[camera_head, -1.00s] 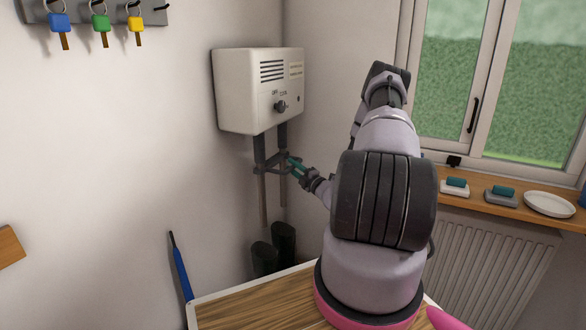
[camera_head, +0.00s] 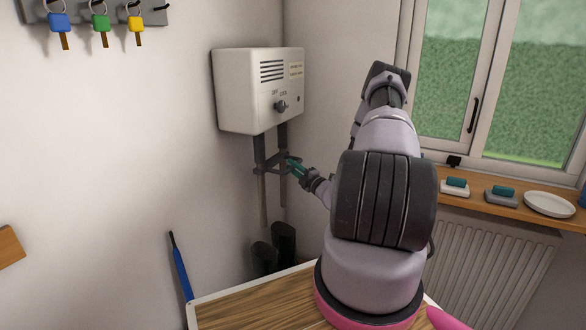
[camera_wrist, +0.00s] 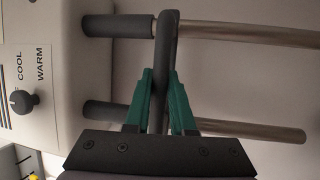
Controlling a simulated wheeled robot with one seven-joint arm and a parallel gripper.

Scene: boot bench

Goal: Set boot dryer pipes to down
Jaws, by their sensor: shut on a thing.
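The boot dryer (camera_head: 240,92) is a white wall box with a dark knob and two pipes below it. The pipes have dark upper sleeves and metal lower tubes (camera_head: 263,200). They hang down from the box, with a dark crossbar (camera_head: 270,166) joining them. In the wrist view the pipes (camera_wrist: 250,34) run sideways and the crossbar (camera_wrist: 166,45) lies across them. My gripper (camera_head: 292,162) reaches the crossbar from the right. In the wrist view its green fingers (camera_wrist: 162,82) are shut on the crossbar, one on each side. My wrist hides the crossbar's near end.
Dark boots (camera_head: 284,242) stand below the pipes, behind a wooden bench top (camera_head: 245,305). A blue long-handled item (camera_head: 181,268) leans on the wall. Keys hang on a rack (camera_head: 88,12). The windowsill at right holds a white dish (camera_head: 549,204) and small blocks.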

